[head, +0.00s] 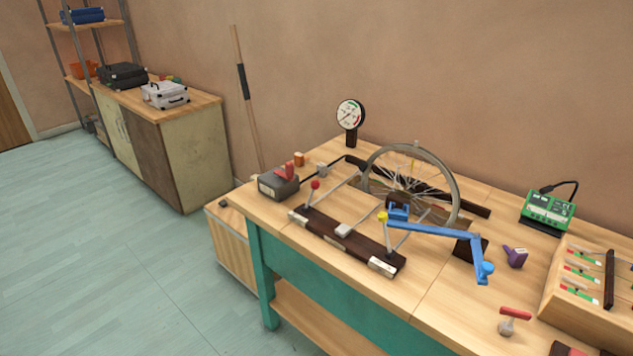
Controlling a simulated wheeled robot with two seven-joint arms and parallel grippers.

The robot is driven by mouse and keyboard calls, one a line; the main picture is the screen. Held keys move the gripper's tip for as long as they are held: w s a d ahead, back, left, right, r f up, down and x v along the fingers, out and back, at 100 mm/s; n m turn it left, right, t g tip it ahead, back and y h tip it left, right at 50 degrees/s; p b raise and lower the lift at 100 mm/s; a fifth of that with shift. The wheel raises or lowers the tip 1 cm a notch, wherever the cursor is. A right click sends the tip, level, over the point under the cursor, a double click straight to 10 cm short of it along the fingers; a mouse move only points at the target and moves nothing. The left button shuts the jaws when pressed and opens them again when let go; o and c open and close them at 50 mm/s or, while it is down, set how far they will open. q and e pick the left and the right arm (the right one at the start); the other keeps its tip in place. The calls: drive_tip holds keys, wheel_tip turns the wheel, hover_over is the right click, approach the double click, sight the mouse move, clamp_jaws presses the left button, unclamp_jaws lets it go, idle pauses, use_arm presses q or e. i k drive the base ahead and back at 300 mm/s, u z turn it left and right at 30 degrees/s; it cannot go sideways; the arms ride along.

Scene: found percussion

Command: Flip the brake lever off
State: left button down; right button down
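A bicycle-type wheel (455,190) stands upright in a frame on the wooden workbench (440,305). In front of it lies a dark wooden board (355,243) with small pale labels too small to read. One lever with a red knob (315,184) rises near the board's left end. Another lever with a yellow knob (383,217) rises near its right end, partly against a blue cranked bar (435,231). A grey box (278,187) with a red lever-like part (288,170) sits left of the board. I cannot tell which lever is the brake. Neither of my grippers is in view.
A green meter (547,209), a purple object (515,256), a red-handled tool (514,318) and a wooden rack (560,290) occupy the right side. A pole (243,85) leans on the wall. Floor at left is clear.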

sight(315, 185)
drive_tip(key=z, duration=0.5)
drive_tip(key=k, duration=1.2)
drive_tip(key=u, duration=0.3)
drive_tip(key=i, duration=1.6)
drive_tip(key=z, duration=0.9)
